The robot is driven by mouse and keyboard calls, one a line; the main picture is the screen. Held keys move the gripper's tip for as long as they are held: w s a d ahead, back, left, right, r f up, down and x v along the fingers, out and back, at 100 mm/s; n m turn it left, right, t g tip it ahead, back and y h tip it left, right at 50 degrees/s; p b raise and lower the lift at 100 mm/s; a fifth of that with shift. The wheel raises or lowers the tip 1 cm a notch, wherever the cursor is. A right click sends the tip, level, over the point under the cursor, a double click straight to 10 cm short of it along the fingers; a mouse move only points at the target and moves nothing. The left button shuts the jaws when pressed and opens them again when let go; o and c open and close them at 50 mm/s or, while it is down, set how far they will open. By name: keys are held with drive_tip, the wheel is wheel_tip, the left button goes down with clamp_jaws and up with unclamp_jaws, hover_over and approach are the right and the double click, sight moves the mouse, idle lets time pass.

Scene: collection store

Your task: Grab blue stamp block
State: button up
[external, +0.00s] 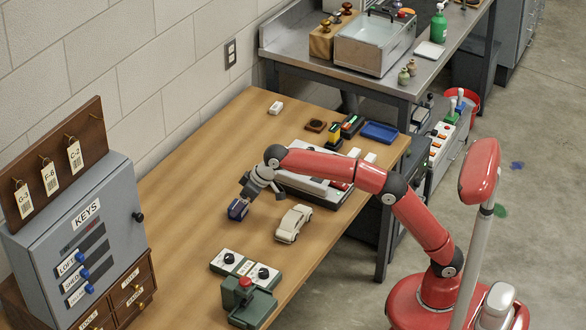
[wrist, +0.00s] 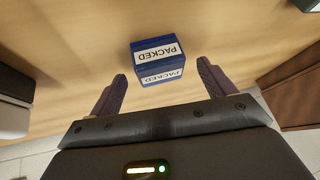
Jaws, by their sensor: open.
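The blue stamp block (wrist: 151,71) stands on the wooden table, with white labels reading "PACKED" that appear upside down in the wrist view. It also shows in the external view (external: 237,210), just below my gripper (external: 245,197). In the wrist view my gripper (wrist: 160,83) has its two dark fingers spread apart. The block lies between and slightly beyond the fingertips, with a gap on each side. I see no contact between the fingers and the block.
A cream toy car (external: 294,223) stands to the right of the block. A green box with a red button (external: 247,303) and switch boxes (external: 232,262) are nearer the front. A grey key cabinet (external: 82,235) is at left. The table (external: 185,185) left of the block is clear.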

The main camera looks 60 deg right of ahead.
drive_tip(key=shift+w+a+f, duration=0.1)
drive_tip(key=shift+w+f, duration=0.1)
drive_tip(key=shift+f, duration=0.15)
drive_tip(key=c, duration=1.1)
